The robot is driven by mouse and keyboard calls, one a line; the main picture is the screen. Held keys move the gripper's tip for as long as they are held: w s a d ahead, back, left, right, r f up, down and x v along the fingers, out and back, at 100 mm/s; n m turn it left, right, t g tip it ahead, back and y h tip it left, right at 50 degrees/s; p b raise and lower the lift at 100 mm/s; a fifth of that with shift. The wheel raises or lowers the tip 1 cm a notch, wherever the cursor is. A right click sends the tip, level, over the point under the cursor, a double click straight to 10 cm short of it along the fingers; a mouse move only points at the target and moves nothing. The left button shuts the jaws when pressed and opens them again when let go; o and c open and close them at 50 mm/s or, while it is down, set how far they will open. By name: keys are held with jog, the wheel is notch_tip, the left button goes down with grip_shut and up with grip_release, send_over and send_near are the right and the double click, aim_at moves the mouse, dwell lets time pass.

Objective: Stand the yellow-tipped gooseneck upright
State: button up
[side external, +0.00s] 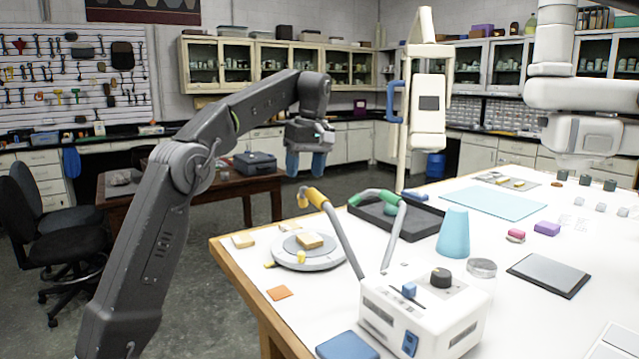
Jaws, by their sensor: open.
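The yellow-tipped gooseneck (344,243) rises from a white light-source box (425,310) and leans up and to the left. Its yellow tip (314,197) bends over at the top, above the round grey stage. A second gooseneck with a green tip (378,196) rises from the same box and leans to the right, its head bending left. My gripper (305,172) hangs with its blue fingers pointing down, above the yellow tip in the picture and apart from it. It is open and holds nothing.
The round grey stage (322,262) carries a tan block (310,241). A black tray (420,224) lies behind the goosenecks. A light blue cone (453,233) and a clear dish (482,267) stand right of them. A blue pad (347,346) lies at the front edge.

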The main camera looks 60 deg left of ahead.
jog(key=s+a+r, duration=0.5)
jog(key=s, duration=0.1)
jog(key=shift+s+a, duration=0.15)
dwell(0.4)
jog(key=s+d+f+m+t, duration=0.2)
jog(key=d+m, duration=0.3)
jog(key=d, duration=0.3)
jog(key=s+d+f+m+t, duration=0.1)
jog(key=s+d+f+m, duration=0.2)
jog(key=d, duration=0.6)
jog(key=s+d+f+m+t+h, duration=0.1)
jog(key=s+d+f+m+t, duration=0.2)
jog(key=s+d+f+m, duration=0.6)
notch_tip(320, 180, down, 5)
jog(key=s+d, duration=0.2)
jog(key=shift+s+m+t, duration=0.3)
jog(key=shift+t, duration=0.1)
